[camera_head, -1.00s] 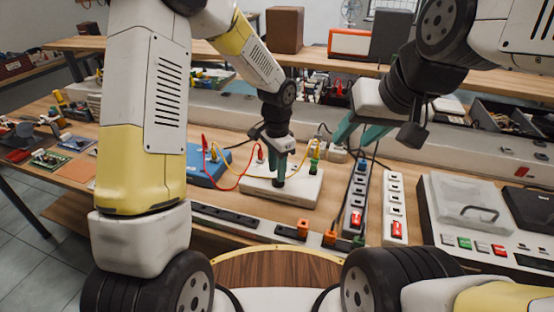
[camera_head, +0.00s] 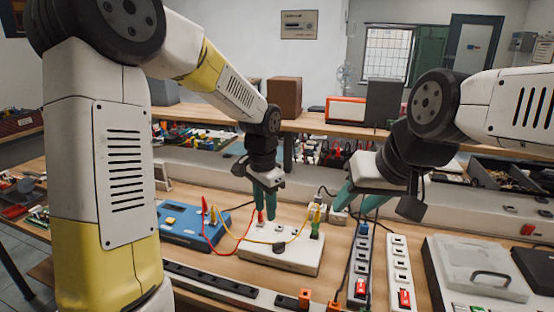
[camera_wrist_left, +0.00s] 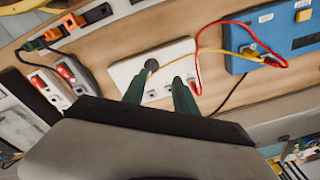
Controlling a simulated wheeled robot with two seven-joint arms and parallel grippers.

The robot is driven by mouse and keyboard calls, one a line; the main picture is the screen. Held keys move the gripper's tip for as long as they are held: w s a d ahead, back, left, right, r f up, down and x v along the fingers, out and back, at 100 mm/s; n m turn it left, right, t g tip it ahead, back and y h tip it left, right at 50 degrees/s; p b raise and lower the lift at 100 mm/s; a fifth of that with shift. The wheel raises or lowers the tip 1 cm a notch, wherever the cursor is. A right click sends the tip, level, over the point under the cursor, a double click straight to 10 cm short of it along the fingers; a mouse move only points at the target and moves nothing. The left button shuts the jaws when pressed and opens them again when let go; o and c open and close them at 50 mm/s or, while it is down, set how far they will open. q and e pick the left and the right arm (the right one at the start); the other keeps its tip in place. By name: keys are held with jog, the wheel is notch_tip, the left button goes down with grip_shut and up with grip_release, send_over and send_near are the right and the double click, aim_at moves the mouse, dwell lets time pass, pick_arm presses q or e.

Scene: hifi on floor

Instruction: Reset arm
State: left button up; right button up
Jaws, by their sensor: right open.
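My left gripper (camera_head: 265,208) hangs with its green fingers pointing down over the white socket box (camera_head: 282,258). In the left wrist view its fingers (camera_wrist_left: 160,88) stand apart, with only the white box (camera_wrist_left: 160,55) showing between and beyond them. It appears to hold nothing. My right gripper (camera_head: 356,198) is open and empty, its green fingers spread above the bench near the power strips. Its far side is partly hidden by its wrist.
A blue box (camera_head: 185,225) with red and yellow leads stands left of the white box. Power strips (camera_head: 400,270) with red switches and a grey case (camera_head: 475,268) lie to the right. A shelf (camera_head: 325,128) with speakers runs behind.

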pick_arm(q)
jog(key=s+a+r+n+t+h, duration=0.1)
jog(key=s+a+r+n, duration=0.3)
jog(key=s, duration=0.5)
jog(key=s+a+r+n+t+h, duration=0.1)
jog(key=s+a+r+n+t, duration=0.3)
jog(key=s+a+r, duration=0.3)
notch_tip(320, 180, up, 2)
jog(key=shift+s+r+n, duration=0.25)
jog(key=shift+s+n, duration=0.45)
jog(key=shift+s, duration=0.25)
